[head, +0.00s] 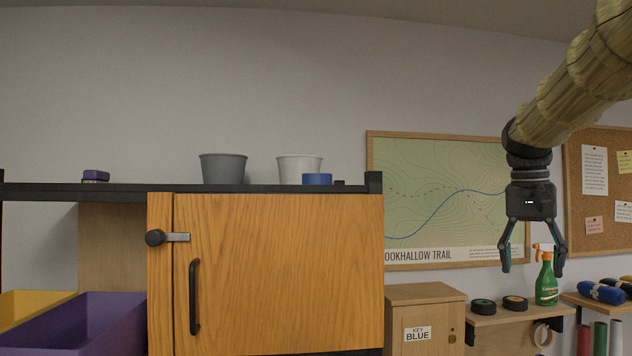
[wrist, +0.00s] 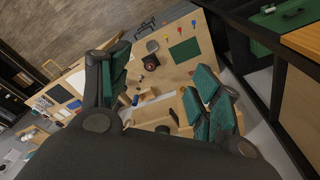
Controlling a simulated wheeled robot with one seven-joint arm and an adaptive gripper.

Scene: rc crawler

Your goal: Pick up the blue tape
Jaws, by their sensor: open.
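The blue tape (head: 317,180) is a short blue roll lying on the black top shelf (head: 120,188), in front of a white pot (head: 300,168). A small dark object (head: 339,183) sits just to its right. My gripper (head: 532,269) hangs pointing down at the right of the head view, well to the right of the tape and lower than it. Its fingers are apart with nothing between them. In the wrist view the green-padded fingers (wrist: 160,90) are spread. I cannot make out the blue tape in the wrist view.
A grey pot (head: 223,169) stands left of the white pot. A black post (head: 374,182) rises at the shelf's right end. Below are a wooden cabinet door (head: 280,270) and a key box (head: 424,315). A green spray bottle (head: 546,280) stands near my gripper.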

